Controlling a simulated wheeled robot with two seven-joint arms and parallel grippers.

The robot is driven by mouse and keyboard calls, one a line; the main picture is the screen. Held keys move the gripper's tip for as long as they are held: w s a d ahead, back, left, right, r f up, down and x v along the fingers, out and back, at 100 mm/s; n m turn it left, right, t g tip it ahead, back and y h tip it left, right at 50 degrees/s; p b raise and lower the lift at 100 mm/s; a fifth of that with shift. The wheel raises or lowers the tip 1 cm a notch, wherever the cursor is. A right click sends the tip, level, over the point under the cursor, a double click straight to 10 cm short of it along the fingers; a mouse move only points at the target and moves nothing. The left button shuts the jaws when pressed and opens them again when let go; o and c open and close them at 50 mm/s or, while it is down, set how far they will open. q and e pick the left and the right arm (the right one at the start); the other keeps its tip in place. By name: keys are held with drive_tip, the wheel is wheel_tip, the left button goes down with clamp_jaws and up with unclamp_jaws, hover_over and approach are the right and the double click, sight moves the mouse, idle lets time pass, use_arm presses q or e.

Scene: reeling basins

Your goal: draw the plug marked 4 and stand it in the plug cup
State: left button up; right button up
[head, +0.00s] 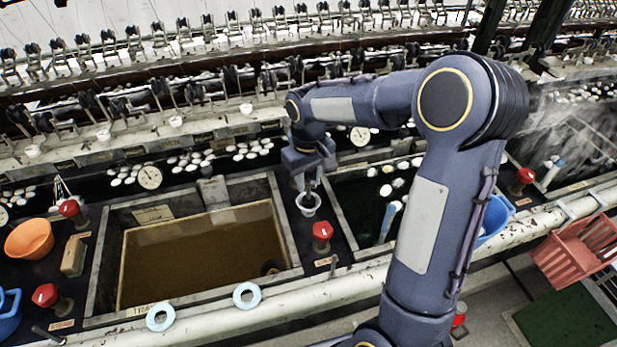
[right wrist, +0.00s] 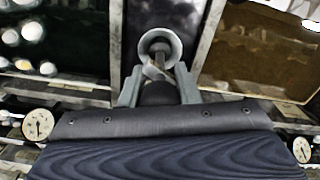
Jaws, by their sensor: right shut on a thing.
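My right gripper (head: 311,183) points down at the white plug cup (head: 308,204) on the dark strip between two basins. In the right wrist view its two grey fingers (right wrist: 158,88) are shut on a dark, rounded thing (right wrist: 158,93), probably the plug, with a pale part towards the cup. The cup's round rim (right wrist: 175,42) shows just beyond the fingertips. The plug's lower end is at or inside the cup mouth; I cannot tell whether it touches the bottom. No number 4 is readable on it. My left gripper is not in view.
The left basin (head: 279,222) holds brown water with a dark round thing (head: 270,267) in its near right corner. A red-topped knob (head: 322,231) stands close in front of the cup. Two pale blue rings (head: 247,295) lie on the front rail. A dark basin lies right, partly behind my arm.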

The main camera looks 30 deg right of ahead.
drive_tip(key=shift+f, duration=0.35)
drive_tip(key=o, duration=0.9)
drive_tip(key=shift+r, duration=0.1)
wheel_tip(320, 180, up, 8)
drive_tip(key=shift+f+b, duration=0.15)
drive_tip(key=shift+b, duration=0.15)
